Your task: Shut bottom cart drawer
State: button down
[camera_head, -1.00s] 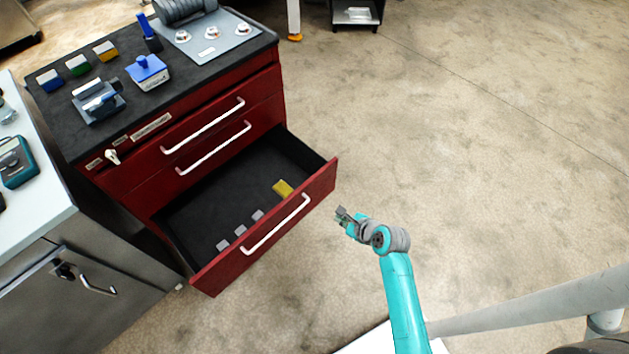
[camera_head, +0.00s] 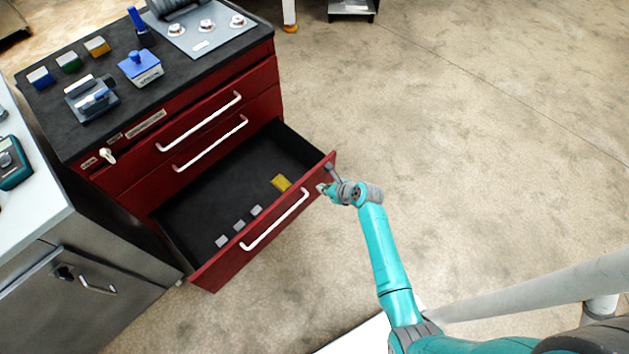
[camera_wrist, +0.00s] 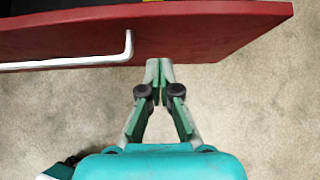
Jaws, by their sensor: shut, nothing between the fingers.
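The red cart (camera_head: 110,172) stands at the left with its bottom drawer (camera_head: 225,255) pulled far out and its two upper drawers shut. A white bar handle (camera_head: 275,222) runs along the bottom drawer's front; its end also shows in the wrist view (camera_wrist: 128,45). My gripper (camera_head: 322,188) is shut and empty at the right end of the drawer front, to the right of the handle. In the wrist view, my fingertips (camera_wrist: 159,62) meet at the lower edge of the red drawer front (camera_wrist: 200,35). I cannot tell whether they touch it.
The open drawer holds a yellow block (camera_head: 281,183) and several small grey blocks (camera_head: 239,225). A grey cabinet (camera_head: 80,285) with a pale top stands close at the left. The concrete floor (camera_head: 460,130) to the right is clear.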

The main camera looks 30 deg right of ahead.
aim_at(309, 180)
jog(key=shift+w+a+f, duration=0.1)
jog(key=shift+w+a, duration=0.1)
jog(key=shift+w, duration=0.45)
jog(key=shift+w+a, duration=0.25)
jog(key=shift+w, duration=0.45)
jog(key=shift+w+a+f, duration=0.1)
jog(key=shift+w+a, duration=0.1)
jog(key=shift+w, duration=0.45)
